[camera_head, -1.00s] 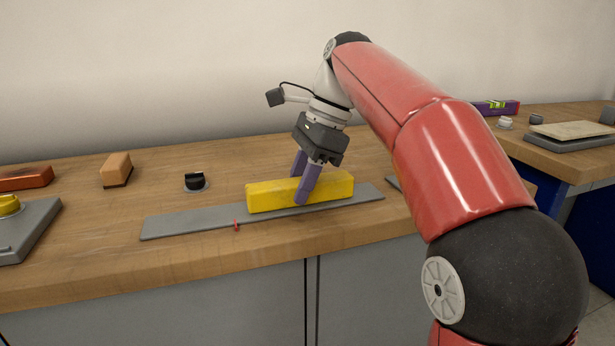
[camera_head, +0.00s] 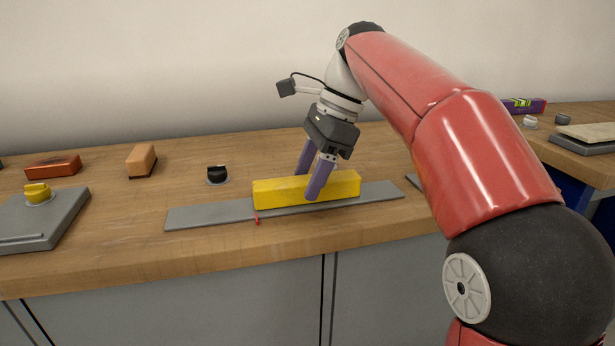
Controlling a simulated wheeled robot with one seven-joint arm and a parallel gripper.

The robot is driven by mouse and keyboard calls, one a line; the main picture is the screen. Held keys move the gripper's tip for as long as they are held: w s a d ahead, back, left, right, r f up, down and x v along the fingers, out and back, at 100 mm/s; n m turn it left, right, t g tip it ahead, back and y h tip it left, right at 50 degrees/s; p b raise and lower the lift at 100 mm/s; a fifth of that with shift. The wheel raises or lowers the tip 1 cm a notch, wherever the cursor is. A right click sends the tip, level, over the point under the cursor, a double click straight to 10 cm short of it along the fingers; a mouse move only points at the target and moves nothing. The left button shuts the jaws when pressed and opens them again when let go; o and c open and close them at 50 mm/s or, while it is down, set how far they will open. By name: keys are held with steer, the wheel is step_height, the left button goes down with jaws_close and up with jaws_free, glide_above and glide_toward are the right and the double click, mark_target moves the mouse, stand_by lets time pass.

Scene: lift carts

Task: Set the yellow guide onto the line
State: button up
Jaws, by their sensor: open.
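The yellow guide (camera_head: 275,193) is a long yellow block lying on a flat grey strip (camera_head: 210,217) on the workbench. A small red mark (camera_head: 257,218) sits at the strip's front edge. The guide's left end is about level with this mark in the picture. My gripper (camera_head: 311,182) is open, with its two purple fingers around the guide, one in front and one behind. The lower part of the rear finger is hidden by the guide. I cannot tell whether the fingers touch it.
On the wooden bench (camera_head: 120,235) to the left are a black knob (camera_head: 217,174), an orange-brown block (camera_head: 141,161), a red-brown block (camera_head: 53,166) and a grey plate (camera_head: 60,225) with a yellow knob (camera_head: 37,193). A second bench (camera_head: 565,163) stands at the right.

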steer(key=v, duration=0.6)
steer(key=shift+d+r, duration=0.15)
steer(key=shift+r, duration=0.2)
